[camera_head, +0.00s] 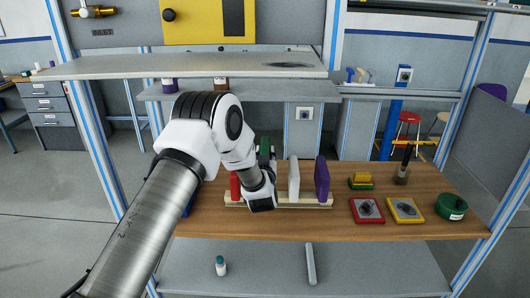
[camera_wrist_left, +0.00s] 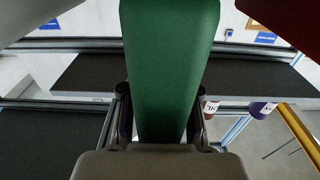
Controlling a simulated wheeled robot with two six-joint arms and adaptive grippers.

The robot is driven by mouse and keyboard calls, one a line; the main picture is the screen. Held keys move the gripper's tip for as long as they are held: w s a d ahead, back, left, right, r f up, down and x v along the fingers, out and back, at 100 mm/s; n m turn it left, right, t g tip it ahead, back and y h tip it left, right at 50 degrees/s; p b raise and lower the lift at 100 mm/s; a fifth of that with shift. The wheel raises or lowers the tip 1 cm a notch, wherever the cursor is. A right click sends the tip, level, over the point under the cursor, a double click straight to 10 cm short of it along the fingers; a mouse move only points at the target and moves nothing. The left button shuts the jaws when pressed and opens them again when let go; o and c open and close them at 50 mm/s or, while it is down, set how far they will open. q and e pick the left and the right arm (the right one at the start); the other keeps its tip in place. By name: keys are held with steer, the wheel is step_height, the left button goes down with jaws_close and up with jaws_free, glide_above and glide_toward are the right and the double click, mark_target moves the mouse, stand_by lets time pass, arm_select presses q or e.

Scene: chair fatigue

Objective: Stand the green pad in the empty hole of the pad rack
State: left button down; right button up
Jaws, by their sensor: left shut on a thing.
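The green pad (camera_head: 265,149) stands upright behind my left gripper (camera_head: 264,168) in the head view. In the left wrist view the green pad (camera_wrist_left: 169,70) fills the middle, between the two fingers of the left gripper (camera_wrist_left: 160,112), which is shut on it. The pale pad rack (camera_head: 305,202) lies on the wooden bench. It holds a red pad (camera_head: 235,186) at left, a white pad (camera_head: 293,180) and a purple pad (camera_head: 321,180) at right. The green pad is between red and white. My gripper hides its lower end and that part of the rack. My right gripper is not in view.
Right of the rack are a yellow-and-green block (camera_head: 361,181), a brush in a cup (camera_head: 402,172), a red tray (camera_head: 367,211), a yellow tray (camera_head: 405,210) and a green round tin (camera_head: 451,207). A grey shelf (camera_head: 190,66) hangs above the bench.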

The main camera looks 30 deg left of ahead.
arm_select(q)
step_height(320, 180, down, 2)
steer(key=shift+f+b, duration=0.1)
steer(key=shift+b, duration=0.55)
steer(key=shift+w+f, duration=0.1)
steer(key=shift+f, duration=0.4)
steer(key=shift+r, duration=0.1)
steer(key=shift+b, duration=0.3)
steer(key=shift+b, duration=0.35)
steer(key=shift+f+b, duration=1.65)
steer(key=shift+f, duration=0.4)
steer(key=c, duration=0.8)
jaws_free()
steer(key=shift+o, duration=0.2)
